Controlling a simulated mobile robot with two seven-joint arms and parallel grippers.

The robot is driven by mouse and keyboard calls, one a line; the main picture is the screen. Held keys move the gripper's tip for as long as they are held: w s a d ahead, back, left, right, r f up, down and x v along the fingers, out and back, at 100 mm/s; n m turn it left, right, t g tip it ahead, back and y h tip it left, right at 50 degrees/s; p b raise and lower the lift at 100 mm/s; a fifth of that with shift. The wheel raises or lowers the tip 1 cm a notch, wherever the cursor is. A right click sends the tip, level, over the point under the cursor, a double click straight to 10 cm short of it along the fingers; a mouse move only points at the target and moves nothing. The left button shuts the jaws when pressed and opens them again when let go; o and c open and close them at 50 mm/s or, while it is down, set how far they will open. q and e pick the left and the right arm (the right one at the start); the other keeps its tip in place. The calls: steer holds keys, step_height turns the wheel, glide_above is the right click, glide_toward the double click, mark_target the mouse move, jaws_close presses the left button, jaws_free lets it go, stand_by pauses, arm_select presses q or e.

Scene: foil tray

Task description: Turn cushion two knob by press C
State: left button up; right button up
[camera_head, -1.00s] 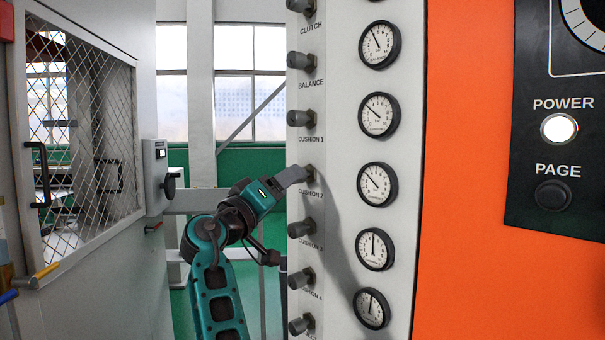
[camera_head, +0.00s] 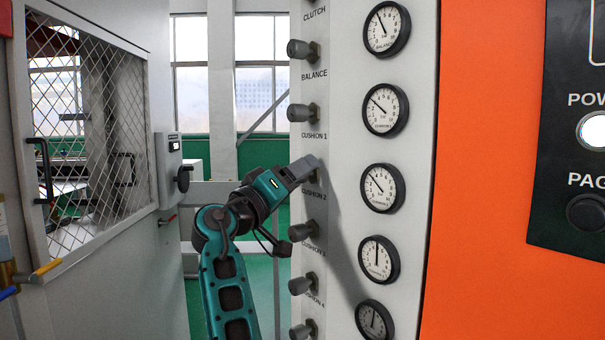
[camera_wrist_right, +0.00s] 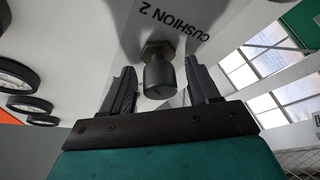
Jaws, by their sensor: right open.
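The cushion 2 knob (camera_wrist_right: 159,75) is a dark round knob on a brass-coloured nut, beneath the label "CUSHION 2" in the right wrist view. My right gripper (camera_wrist_right: 160,66) is open, with one finger on each side of the knob. Narrow gaps seem to show between fingers and knob; contact is hard to tell. In the head view my right gripper (camera_head: 304,167) reaches in to the light grey panel (camera_head: 345,130) and mostly hides this knob. The gauge (camera_head: 382,188) level with it has its needle pointing up and left. My left gripper is out of view.
The cushion 1 knob (camera_head: 301,112) is above and the cushion 3 knob (camera_head: 303,231) below, close to my gripper. More gauges line the panel. An orange surface (camera_head: 480,200) lies right. A mesh door (camera_head: 85,130) stands left, with open floor between.

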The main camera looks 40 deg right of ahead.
stand_by(0.4)
steer(key=c, duration=1)
